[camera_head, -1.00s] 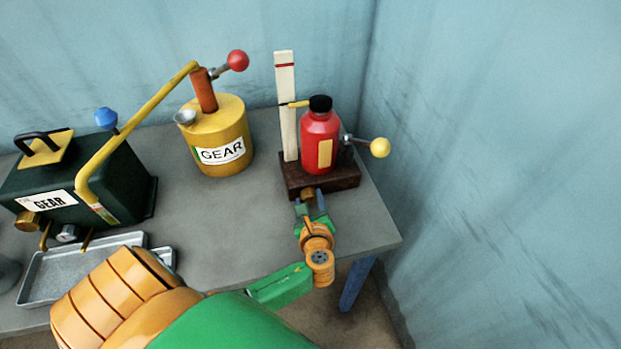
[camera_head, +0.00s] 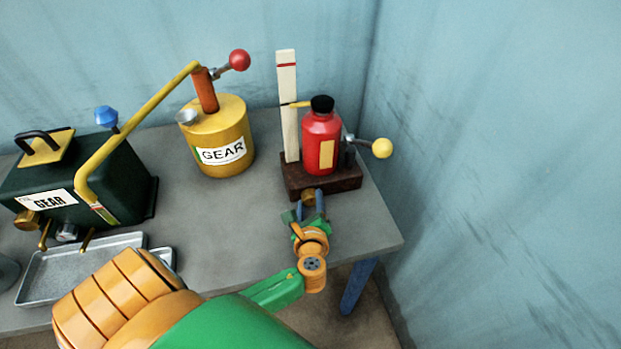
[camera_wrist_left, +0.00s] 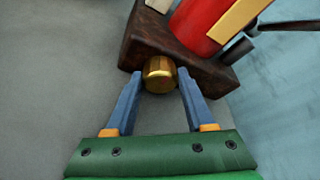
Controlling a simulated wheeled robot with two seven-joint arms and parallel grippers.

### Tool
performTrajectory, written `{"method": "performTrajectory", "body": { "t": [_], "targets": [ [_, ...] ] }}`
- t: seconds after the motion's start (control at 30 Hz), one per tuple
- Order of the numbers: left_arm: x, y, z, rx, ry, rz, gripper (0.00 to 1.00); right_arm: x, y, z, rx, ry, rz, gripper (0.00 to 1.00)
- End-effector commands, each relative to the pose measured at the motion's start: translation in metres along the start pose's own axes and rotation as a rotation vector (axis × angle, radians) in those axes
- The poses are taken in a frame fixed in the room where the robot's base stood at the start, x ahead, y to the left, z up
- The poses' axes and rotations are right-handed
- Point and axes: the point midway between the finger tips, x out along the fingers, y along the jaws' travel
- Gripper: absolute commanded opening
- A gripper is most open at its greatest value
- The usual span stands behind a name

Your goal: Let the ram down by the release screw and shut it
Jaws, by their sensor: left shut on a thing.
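The red ram (camera_head: 321,145) with a black cap stands upright on a dark brown wooden base (camera_head: 350,182) at the right end of the table. The brass release screw (camera_head: 308,197) sticks out of the front of the base. It also shows in the left wrist view (camera_wrist_left: 160,74). My left gripper (camera_head: 313,208) is in front of the base, its blue fingers on either side of the screw and shut on it. In the left wrist view the fingertips (camera_wrist_left: 160,82) flank the knob. My right gripper is in neither view.
A white post with a red mark (camera_head: 287,100) and a yellow pointer (camera_head: 297,104) stand beside the ram. A yellow-knobbed lever (camera_head: 382,148) juts right. A yellow GEAR can (camera_head: 222,135), dark green GEAR box (camera_head: 90,185) and metal tray (camera_head: 70,270) are left. The wall is close on the right.

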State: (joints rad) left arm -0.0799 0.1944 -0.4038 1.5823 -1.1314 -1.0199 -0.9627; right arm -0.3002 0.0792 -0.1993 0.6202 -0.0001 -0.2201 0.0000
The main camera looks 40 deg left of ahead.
Motion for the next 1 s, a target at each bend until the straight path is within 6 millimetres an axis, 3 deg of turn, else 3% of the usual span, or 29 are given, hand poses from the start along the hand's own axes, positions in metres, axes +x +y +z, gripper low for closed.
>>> {"method": "performTrajectory", "body": {
  "t": [0.03,0.1,0.13,0.57,0.73,0.97,1.0],
  "targets": [
    [0.0,-0.001,0.001,-0.002,-0.002,-0.001,0.62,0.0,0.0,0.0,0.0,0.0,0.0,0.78],
    [0.0,-0.001,0.001,-0.002,-0.002,-0.001,0.81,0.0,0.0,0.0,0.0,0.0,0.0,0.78],
    [0.0,-0.001,0.001,-0.001,-0.001,-0.001,0.84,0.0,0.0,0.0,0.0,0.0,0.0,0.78],
    [-0.001,-0.001,0.001,0.043,0.0,0.02,0.84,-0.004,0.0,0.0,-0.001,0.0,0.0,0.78],
    [0.001,-0.004,-0.002,0.327,0.0,0.138,0.84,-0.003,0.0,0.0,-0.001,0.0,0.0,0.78],
    [0.006,0.001,-0.016,0.785,0.001,0.327,0.84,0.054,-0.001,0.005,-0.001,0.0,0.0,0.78],
    [-0.011,-0.01,-0.008,0.789,0.006,0.326,0.84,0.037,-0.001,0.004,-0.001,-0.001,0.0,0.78]
  ]
}}
